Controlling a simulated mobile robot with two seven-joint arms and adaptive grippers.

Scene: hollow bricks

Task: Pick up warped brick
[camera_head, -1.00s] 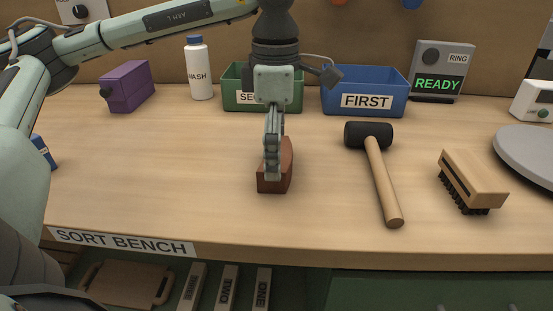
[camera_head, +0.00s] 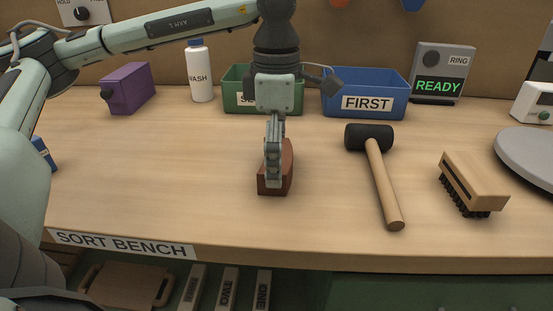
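A reddish-brown brick (camera_head: 288,172) lies on the bench (camera_head: 200,200) near the middle. My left gripper (camera_head: 272,184) points straight down at the brick, and its fingers overlap the brick's left part. The fingers are seen edge-on, so I cannot tell whether they are closed on the brick or only around it. The fingers hide part of the brick, and I cannot see whether it is warped. My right gripper is not in view.
A black-headed mallet (camera_head: 374,160) and a brush (camera_head: 472,180) lie to the right. A green bin (camera_head: 236,100) and a blue bin marked FIRST (camera_head: 385,103) stand behind. A wash bottle (camera_head: 200,75) and purple box (camera_head: 127,88) stand back left. The front left bench top is clear.

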